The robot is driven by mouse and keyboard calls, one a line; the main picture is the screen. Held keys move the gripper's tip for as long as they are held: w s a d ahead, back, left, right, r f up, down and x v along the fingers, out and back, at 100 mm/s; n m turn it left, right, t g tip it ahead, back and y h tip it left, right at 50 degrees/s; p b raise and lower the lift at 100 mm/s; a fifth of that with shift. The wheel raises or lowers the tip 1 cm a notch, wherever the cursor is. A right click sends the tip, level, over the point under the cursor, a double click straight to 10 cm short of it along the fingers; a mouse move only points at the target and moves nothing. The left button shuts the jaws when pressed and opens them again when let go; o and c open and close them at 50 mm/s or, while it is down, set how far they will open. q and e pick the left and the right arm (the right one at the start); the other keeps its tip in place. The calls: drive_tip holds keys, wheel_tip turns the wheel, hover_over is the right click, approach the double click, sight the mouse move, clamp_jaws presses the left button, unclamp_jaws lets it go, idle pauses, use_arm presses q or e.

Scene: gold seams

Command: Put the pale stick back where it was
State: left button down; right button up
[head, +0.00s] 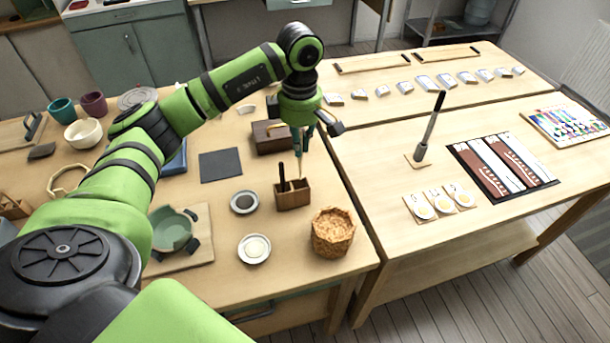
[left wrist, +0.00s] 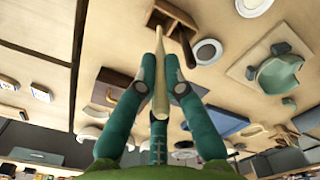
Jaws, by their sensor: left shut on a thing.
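My left gripper (head: 302,138) is shut on the pale stick (head: 300,167), which points down from the fingertips. In the left wrist view the pale stick (left wrist: 160,98) lies between the two green fingers (left wrist: 160,75). Its lower end is at or just above the right part of the small wooden holder (head: 293,198); I cannot tell whether it is inside. A dark stick (head: 282,176) stands in the holder's left part. The holder also shows in the left wrist view (left wrist: 160,17). My right gripper is not in view.
A green bowl (head: 172,231) is farther left. The right table (head: 375,155) has free room near its left edge.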

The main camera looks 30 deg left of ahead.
sight(300, 161)
use_arm(q)
drive_tip(key=f, duration=0.2)
drive_tip(key=f+p, duration=0.1)
drive_tip(key=f, duration=0.1)
drive_tip(key=shift+s, duration=0.25)
drive_tip(key=shift+w+f+p, duration=0.1)
drive_tip(key=shift+f+p, duration=0.4)
drive_tip(key=shift+f, duration=1.6)
drive_tip(key=c, duration=1.3)
unclamp_jaws()
drive_tip(key=shift+c, duration=0.2)
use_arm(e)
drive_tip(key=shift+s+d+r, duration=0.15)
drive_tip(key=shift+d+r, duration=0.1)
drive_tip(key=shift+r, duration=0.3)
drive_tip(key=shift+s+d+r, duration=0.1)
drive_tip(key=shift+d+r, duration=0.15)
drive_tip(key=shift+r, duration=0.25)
use_arm(q)
drive_tip(key=shift+r, duration=0.25)
drive_tip(key=shift+w+r, duration=0.1)
drive_tip(key=shift+r, duration=0.2)
wheel_tip(300, 161, up, 10)
drive_tip(key=b, duration=0.3)
drive_tip(key=shift+r+b, duration=0.25)
drive_tip(key=shift+b, duration=0.05)
drive_tip(key=shift+r, duration=0.4)
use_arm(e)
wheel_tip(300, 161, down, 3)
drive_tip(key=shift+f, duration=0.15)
